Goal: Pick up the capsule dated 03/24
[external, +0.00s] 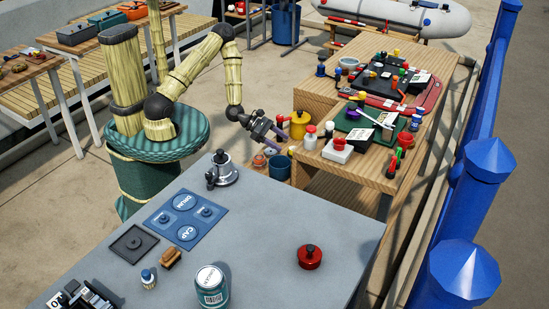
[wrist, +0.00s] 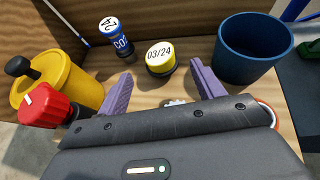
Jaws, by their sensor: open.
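The capsule dated 03/24 (wrist: 160,57) is short and yellow with a white top that reads 03/24. In the wrist view it stands upright on the wooden surface (wrist: 175,25), just beyond the fingertips and roughly centred between them. My gripper (wrist: 160,82) is open, its two purple fingers apart with nothing between them. A blue and dark capsule (wrist: 119,38) with a white top showing "24" stands close to its left. In the external view my gripper (external: 268,139) hangs beside the wooden bench, and I cannot make out the dated capsule there.
A blue cup (wrist: 248,48) stands close to the right finger. A yellow pot (wrist: 52,80) and a red-capped item (wrist: 45,105) are close on the left. Wooden walls bound the space. The crowded bench top (external: 350,174) is beside the arm.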

